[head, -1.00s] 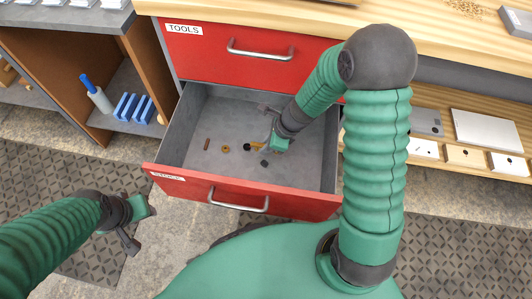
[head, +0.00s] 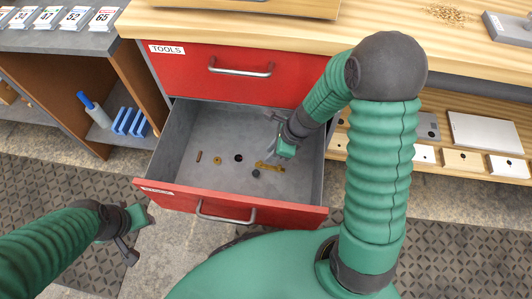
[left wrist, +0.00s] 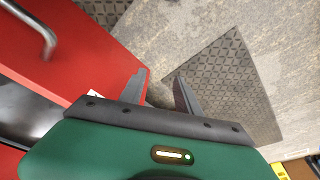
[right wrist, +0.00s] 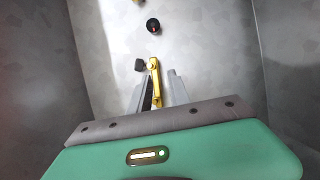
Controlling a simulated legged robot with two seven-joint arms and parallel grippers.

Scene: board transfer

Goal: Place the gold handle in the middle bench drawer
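The middle drawer (head: 205,131) is pulled out under the red drawer marked TOOLS. The gold handle (head: 270,167) lies on its grey floor near the right side, just in front of my right gripper (head: 283,148). In the right wrist view the gold handle (right wrist: 155,78) points away from me, its near part between the fingers (right wrist: 160,92). These fingers look apart, with narrow gaps beside the handle; contact is not clear. My left gripper (head: 135,233) is open and empty outside the drawer, at its front left; its spread fingers show in the left wrist view (left wrist: 160,88).
The drawer also holds a brown pin (head: 198,156), a brass ring (head: 217,160), a dark disc (head: 238,158) and a black knob (head: 256,173). The drawer walls stand close around my right gripper. A shelf with blue items (head: 129,122) is at left.

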